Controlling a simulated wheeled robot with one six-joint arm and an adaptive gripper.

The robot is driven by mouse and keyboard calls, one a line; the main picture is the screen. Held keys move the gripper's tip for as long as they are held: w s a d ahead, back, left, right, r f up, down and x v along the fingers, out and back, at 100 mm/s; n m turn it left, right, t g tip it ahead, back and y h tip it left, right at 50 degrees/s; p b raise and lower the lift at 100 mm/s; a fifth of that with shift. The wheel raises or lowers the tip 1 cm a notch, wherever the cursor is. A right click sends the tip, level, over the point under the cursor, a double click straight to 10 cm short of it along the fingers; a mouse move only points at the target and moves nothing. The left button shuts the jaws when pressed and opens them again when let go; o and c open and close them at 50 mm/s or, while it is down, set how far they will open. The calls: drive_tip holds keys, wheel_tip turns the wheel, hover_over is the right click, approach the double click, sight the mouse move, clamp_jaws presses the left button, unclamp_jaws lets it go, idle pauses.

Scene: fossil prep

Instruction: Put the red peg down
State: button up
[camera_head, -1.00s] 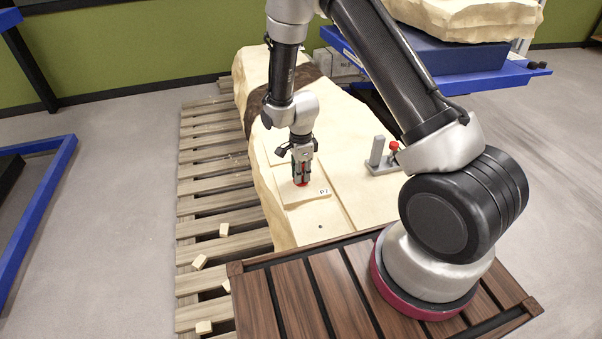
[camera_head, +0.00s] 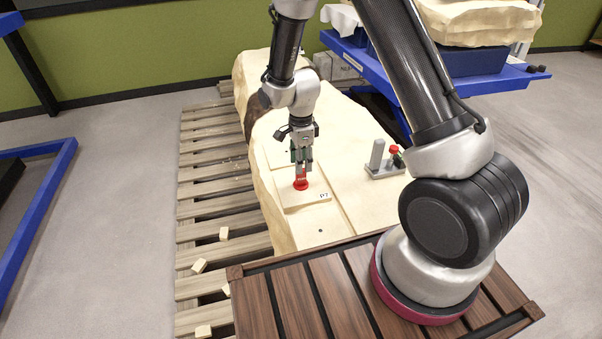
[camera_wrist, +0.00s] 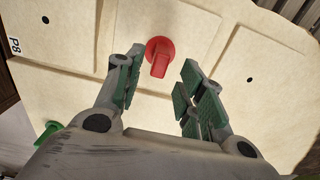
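The red peg (camera_head: 301,184) stands on the pale slab (camera_head: 290,201) in the head view, its wide round base against the surface. In the wrist view the red peg (camera_wrist: 160,55) shows whole, just beyond my fingertips. My gripper (camera_head: 301,166) is just above the peg in the head view. In the wrist view my gripper (camera_wrist: 162,78) is open, with a clear gap between its green-padded fingers and nothing held. Whether the peg's base sits in a hole is hidden.
A grey fixture (camera_head: 384,170) with an upright cylinder and a red-topped part stands right of the slab. A green piece (camera_wrist: 45,134) shows in the wrist view. A slatted pallet (camera_head: 205,200) lies left, with small pale blocks (camera_head: 199,266). A blue cart (camera_head: 480,82) stands behind.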

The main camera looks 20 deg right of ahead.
wheel_tip(320, 180, up, 6)
drive_tip(key=shift+d+f, duration=0.1)
drive_tip(key=shift+f, duration=0.1)
drive_tip(key=s+d+r+n+t, duration=0.1)
drive_tip(key=s+d+r+n, duration=0.2)
drive_tip(key=r, duration=0.4)
drive_tip(key=s+d+r+n+t, duration=0.1)
drive_tip(key=s+d+r+n, duration=0.25)
drive_tip(key=r, duration=0.35)
drive_tip(key=s+d+r+n, duration=0.3)
drive_tip(key=r, duration=0.4)
drive_tip(key=s+d+r+n+t, duration=0.1)
drive_tip(key=s+d+r+n, duration=0.1)
drive_tip(key=s, duration=0.6)
drive_tip(key=s+d+r+n+t, duration=0.1)
drive_tip(key=s+d+r+n, duration=0.2)
drive_tip(key=s+r+n, duration=0.2)
drive_tip(key=s+n, duration=0.1)
drive_tip(key=s, duration=0.2)
drive_tip(key=shift+s+d+r, duration=0.2)
drive_tip(key=shift+s, duration=0.2)
drive_tip(key=shift+n, duration=0.25)
